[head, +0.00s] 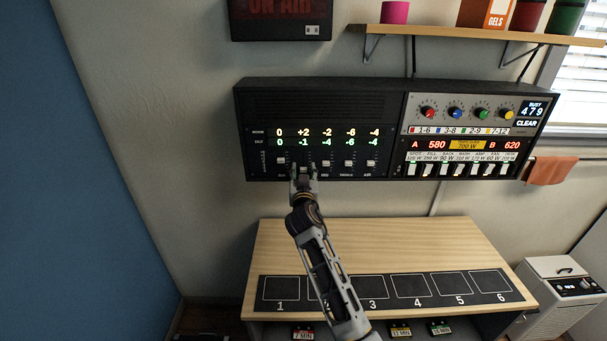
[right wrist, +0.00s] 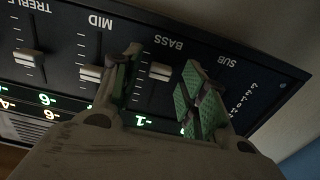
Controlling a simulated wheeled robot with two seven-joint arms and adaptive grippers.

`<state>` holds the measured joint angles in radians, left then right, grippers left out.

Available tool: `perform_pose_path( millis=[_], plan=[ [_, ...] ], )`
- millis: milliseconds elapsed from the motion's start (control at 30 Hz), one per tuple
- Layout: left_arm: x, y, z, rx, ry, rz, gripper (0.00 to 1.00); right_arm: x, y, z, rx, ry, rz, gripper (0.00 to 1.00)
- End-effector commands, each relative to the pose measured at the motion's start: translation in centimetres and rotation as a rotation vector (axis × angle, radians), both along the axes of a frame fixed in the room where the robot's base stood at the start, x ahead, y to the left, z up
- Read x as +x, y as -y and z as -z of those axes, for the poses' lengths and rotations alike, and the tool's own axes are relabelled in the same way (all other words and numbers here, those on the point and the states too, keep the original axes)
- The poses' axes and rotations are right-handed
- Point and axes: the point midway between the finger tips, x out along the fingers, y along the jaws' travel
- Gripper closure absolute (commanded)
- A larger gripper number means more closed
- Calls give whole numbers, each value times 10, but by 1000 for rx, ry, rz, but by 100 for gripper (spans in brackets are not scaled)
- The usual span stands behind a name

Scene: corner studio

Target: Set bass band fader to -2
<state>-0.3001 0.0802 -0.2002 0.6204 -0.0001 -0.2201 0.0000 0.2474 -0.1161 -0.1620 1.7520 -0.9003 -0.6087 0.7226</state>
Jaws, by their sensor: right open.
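The bass fader (right wrist: 160,72) is a pale cap on a vertical slot, under the label BASS in the upside-down right wrist view. My right gripper (right wrist: 158,82) is open, one green-padded finger on each side of this cap, with small gaps seeming to show. In the head view my right gripper (head: 303,170) is at the lower part of the equalizer panel (head: 320,105) and hides the bass cap. The bass column reads +2 in the upper row and -1 in the green row (head: 303,142). My left gripper is not in view.
The sub fader (head: 281,160) and mid fader (right wrist: 90,73) stand close on either side of my fingers. A light console (head: 470,118) with knobs and white sliders adjoins on the right. A wooden desk (head: 370,245) with numbered squares is below.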

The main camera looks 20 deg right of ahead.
Motion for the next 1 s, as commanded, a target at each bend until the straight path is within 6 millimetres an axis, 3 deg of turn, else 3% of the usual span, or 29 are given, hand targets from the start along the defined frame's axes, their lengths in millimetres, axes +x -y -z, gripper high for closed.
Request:
perform_pose_path(
  millis=[367,1000],
  plan=[
    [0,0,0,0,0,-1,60,0,0,-12,0,2,1,57],
    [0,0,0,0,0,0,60,0,0,-92,1,1,0,57]
  ],
)
